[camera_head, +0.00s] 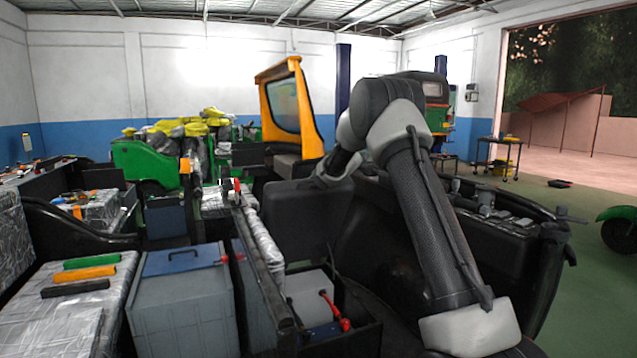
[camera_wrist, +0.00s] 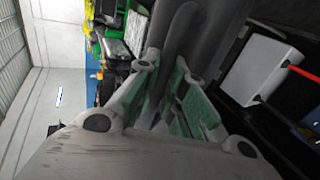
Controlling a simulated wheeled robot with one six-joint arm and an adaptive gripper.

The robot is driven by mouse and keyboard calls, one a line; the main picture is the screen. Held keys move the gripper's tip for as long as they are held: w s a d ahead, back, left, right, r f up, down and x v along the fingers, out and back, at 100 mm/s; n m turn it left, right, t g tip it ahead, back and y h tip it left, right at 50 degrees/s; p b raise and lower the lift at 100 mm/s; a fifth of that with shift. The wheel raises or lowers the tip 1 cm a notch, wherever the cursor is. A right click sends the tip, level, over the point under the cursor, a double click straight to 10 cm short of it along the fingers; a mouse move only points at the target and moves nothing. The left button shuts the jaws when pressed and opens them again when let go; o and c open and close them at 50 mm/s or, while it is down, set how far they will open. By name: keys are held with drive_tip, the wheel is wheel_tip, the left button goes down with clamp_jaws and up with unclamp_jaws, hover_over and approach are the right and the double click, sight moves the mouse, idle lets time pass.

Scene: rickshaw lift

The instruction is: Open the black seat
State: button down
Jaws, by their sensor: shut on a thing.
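The black seat (camera_head: 308,217) stands tilted up, close to upright, in the middle of the head view. In the head view my arm reaches over to the seat's top edge, and the fingers are hidden there. The white box also shows in the wrist view (camera_wrist: 262,66).
A grey battery box (camera_head: 182,305) with a blue lid stands left of the seat. A wrapped bench (camera_head: 75,310) with coloured bars lies farther left. The black vehicle body (camera_head: 520,240) is at right. A yellow-orange cab frame (camera_head: 308,135) rises behind.

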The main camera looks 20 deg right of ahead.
drive_tip(key=c, duration=1.5)
unclamp_jaws()
drive_tip(key=shift+f, duration=0.1)
drive_tip(key=shift+s, duration=0.1)
drive_tip(key=v, duration=1.2)
